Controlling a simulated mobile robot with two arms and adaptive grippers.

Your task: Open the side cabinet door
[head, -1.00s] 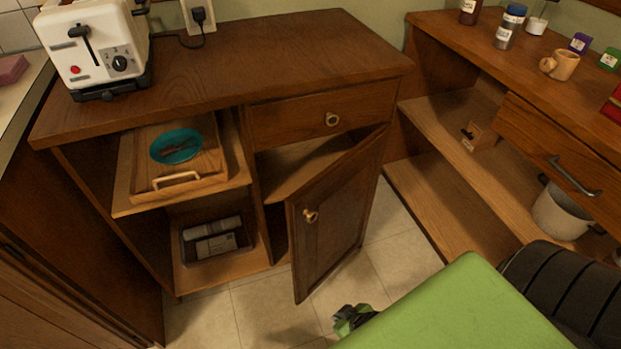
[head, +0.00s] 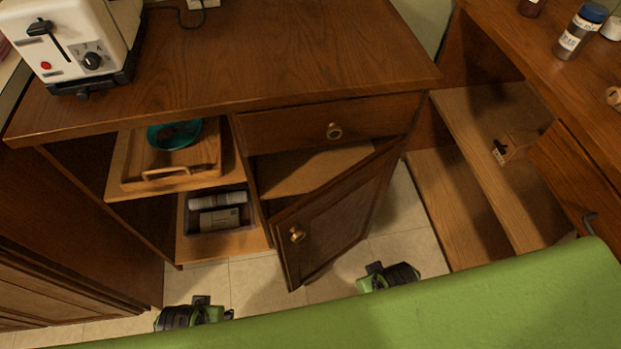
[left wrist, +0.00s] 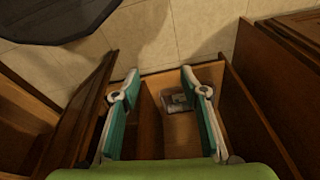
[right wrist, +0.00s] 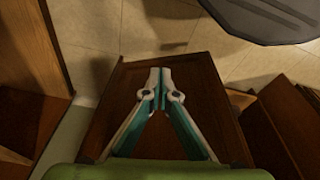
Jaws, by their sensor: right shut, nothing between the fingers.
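The side cabinet door (head: 335,232) is a brown panel with a brass knob (head: 297,235). In the head view it stands partly open, swung out from its right side, with the compartment (head: 305,170) behind it showing. In the left wrist view my left gripper (left wrist: 159,74) is open and empty, above a wooden compartment with a small tray (left wrist: 178,99) in it. In the right wrist view my right gripper (right wrist: 159,74) is shut and empty, in front of a brown wooden panel; I cannot tell whether it touches it. Neither gripper's fingertips show in the head view.
A drawer (head: 330,125) is shut above the door. Open shelves at left hold a wooden tray (head: 165,182) with a teal bowl (head: 174,136), and a bin (head: 218,216). A toaster (head: 78,45) stands on top. A second counter (head: 505,42) is at right. Tiled floor (head: 250,285) is clear.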

